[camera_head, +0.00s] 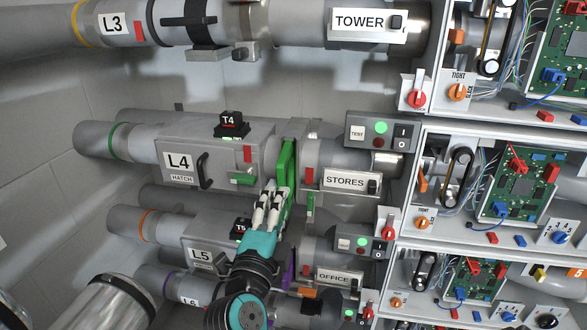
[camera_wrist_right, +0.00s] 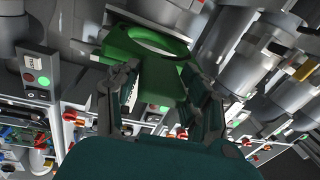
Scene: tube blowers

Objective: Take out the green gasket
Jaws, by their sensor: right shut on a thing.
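The green gasket (camera_head: 289,155) is a thick flat ring with a tab. In the head view it stands edge-on at the gap between the L4 housing (camera_head: 217,150) and the STORES pipe (camera_head: 330,153). My right gripper (camera_head: 272,207) reaches up from below and is shut on the gasket's lower part. In the right wrist view the gasket (camera_wrist_right: 165,72) sits between the fingers (camera_wrist_right: 160,88), and its round opening shows. I cannot tell whether it still touches the pipe ends. My left gripper is not in view.
The STORES switch box (camera_head: 381,132) with a green light is close on the right. The L5 housing (camera_head: 205,252) and OFFICE pipe (camera_head: 325,262) lie below, near my arm. The L3 pipe (camera_head: 160,22) runs above. Open cabinets with circuit boards (camera_head: 520,185) fill the right side.

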